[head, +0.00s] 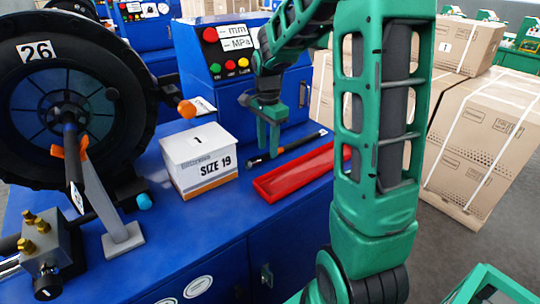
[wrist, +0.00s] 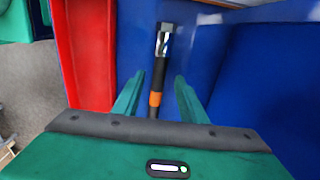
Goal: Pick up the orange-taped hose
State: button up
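The orange-taped hose (head: 298,145) is a short black piece with a metallic end, lying on the blue bench top behind the red tray. Its orange tape (wrist: 155,98) shows in the wrist view, where the black hose (wrist: 159,74) runs up between my fingers to the shiny end. My gripper (head: 268,150) points down at the hose in the head view, near its tape. In the wrist view my gripper (wrist: 159,76) is open, with one finger on each side of the hose and gaps visible. The near end of the hose is hidden by my gripper body. I cannot tell the exact height.
The red tray (head: 268,193) lies close in front of the hose. A white SIZE 19 box (head: 200,160) stands left of it. A blue control box (head: 228,95) with buttons rises behind. The large reel marked 26 (head: 130,95) fills the left. Cardboard boxes (head: 480,135) stand at right.

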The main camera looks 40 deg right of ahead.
jog(key=shift+f, duration=1.2)
grip_shut()
jog(key=shift+r, duration=0.1)
